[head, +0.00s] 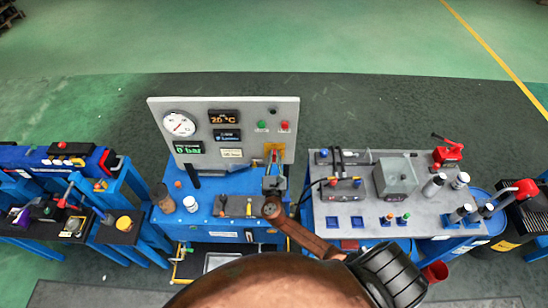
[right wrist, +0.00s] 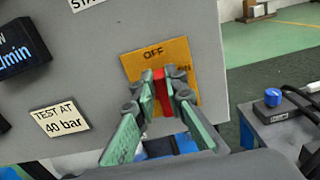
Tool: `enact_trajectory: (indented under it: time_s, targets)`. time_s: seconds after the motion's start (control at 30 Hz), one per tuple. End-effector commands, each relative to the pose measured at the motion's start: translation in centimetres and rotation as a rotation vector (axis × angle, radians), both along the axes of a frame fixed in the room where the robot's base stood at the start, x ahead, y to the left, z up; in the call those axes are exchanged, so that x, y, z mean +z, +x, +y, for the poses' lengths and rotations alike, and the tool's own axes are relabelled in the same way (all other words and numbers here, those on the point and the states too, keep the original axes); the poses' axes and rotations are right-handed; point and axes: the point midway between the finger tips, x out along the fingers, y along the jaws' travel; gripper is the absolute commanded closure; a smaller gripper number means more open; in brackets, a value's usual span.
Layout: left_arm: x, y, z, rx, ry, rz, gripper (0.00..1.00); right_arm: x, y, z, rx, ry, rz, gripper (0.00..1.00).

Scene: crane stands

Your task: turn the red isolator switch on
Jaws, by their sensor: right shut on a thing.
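The red isolator switch (right wrist: 159,84) sits on a yellow plate (right wrist: 182,49) marked OFF at the top and ON at the right. Its red handle stands about upright, under the word OFF. The plate also shows at the lower right of the grey panel (head: 225,104) in the head view. My right gripper (right wrist: 163,92) is shut on the switch handle, with a green finger on each side of it. My left gripper is not in view.
The panel carries a round gauge (head: 179,124), displays, and green and red buttons. A blue bench (head: 185,217) with a brown jar (head: 163,198) is below it. A grey table (head: 425,215) with a metal box (head: 396,178) stands right. Open green floor lies behind.

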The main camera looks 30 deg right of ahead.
Motion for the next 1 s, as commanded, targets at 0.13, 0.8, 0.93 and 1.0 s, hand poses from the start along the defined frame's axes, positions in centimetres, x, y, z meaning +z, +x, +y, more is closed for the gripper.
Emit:
enact_trajectory:
  time_s: [0.13, 0.8, 0.93, 1.0]
  targets:
    - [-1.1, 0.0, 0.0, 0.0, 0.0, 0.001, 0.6, -0.3, -0.1, -0.1, 0.001, 0.053, -0.035, 1.0]
    - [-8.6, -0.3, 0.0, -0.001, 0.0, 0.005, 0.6, -1.1, -0.8, -1.2, 0.0, 0.557, -0.343, 1.0]
    - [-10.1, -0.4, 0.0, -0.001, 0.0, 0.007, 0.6, -1.4, -0.9, -1.4, -0.001, 0.664, -0.407, 1.0]
    - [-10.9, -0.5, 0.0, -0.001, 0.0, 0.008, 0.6, -1.5, -1.0, -1.5, 0.0, 0.72, -0.441, 1.0]
